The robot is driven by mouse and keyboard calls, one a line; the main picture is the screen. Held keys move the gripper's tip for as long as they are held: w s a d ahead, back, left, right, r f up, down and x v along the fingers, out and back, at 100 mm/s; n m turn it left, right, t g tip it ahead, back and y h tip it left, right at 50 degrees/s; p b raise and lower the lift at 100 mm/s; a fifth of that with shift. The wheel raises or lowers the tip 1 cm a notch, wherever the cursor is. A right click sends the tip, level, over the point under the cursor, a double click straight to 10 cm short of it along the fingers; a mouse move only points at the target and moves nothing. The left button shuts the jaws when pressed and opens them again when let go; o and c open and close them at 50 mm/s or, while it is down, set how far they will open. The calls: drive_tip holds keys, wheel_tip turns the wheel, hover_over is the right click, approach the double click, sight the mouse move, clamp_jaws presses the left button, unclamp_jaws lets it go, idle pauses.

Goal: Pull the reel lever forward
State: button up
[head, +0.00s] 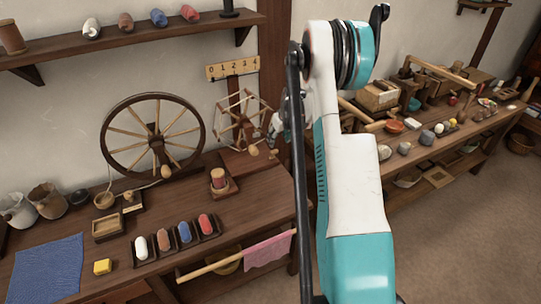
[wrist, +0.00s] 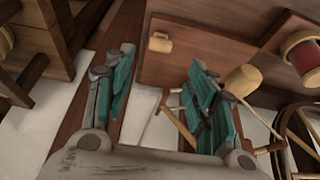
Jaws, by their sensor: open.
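The reel (head: 243,122) stands at the back right of the left bench, its pale arms around a hub. Part of it shows in the wrist view (wrist: 180,120) behind the fingers. A round wooden knob (head: 254,149) is low at the front of the reel and looks like the lever's end. In the wrist view a wooden knob on a stem (wrist: 242,80) shows just right of the right finger. My gripper (wrist: 162,60) is open and empty, its teal fingers apart. In the head view my arm partly hides it, right of the reel.
A number board (head: 232,72) is above the reel and a large spinning wheel (head: 110,150) left of it. A red bobbin (head: 218,178) stands in front. A small wooden peg (wrist: 160,42) sits ahead of the fingers. A wooden post (head: 273,60) rises behind.

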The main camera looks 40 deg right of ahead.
sight(274, 151)
drive_tip(key=b+x, duration=0.4)
drive_tip(key=x, duration=0.9)
drive_tip(key=shift+w+f, duration=0.15)
drive_tip(key=shift+f, duration=0.05)
drive_tip(key=c, duration=1.1)
